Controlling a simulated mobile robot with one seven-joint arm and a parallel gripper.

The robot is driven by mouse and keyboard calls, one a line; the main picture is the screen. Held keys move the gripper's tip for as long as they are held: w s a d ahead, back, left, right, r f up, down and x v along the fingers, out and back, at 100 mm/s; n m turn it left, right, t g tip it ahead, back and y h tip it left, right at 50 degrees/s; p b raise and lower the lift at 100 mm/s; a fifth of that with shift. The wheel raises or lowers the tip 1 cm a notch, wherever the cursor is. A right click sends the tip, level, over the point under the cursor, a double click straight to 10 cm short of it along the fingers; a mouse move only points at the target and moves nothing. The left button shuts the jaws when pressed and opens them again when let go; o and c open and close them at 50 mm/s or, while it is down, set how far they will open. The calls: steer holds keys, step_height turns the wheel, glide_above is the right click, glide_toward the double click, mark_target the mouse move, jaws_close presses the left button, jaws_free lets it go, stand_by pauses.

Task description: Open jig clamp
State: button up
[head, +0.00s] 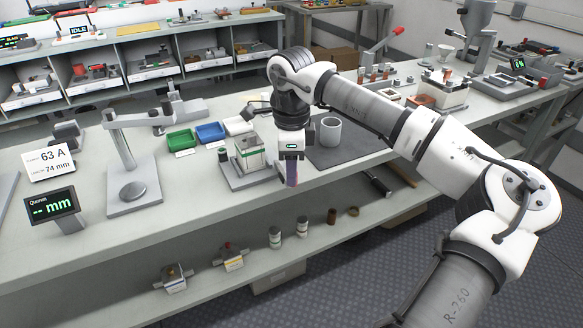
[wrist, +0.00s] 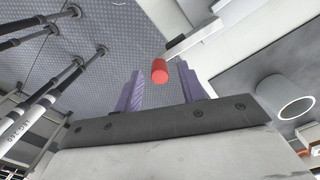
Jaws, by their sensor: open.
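My gripper (head: 291,180) points down over the front part of the bench, just right of a fixture with a white and green block (head: 249,155) on a grey base. This fixture may be the jig, but its clamp is not clear in the head view. In the wrist view my purple fingers (wrist: 160,78) are spread apart. A red cylindrical tip (wrist: 159,71), perhaps the clamp's handle, shows between them. I cannot tell whether the fingers touch it. In the head view the red tip is not seen and may be hidden by my gripper.
A grey cup (head: 330,131) stands on a dark mat right of my gripper and shows in the wrist view (wrist: 286,97). Green (head: 181,141) and blue (head: 210,132) trays and a measuring stand (head: 127,165) are to the left. A lower shelf (head: 205,265) holds small parts.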

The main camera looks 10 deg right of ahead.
step_height(320, 180, up, 13)
stand_by(0.3)
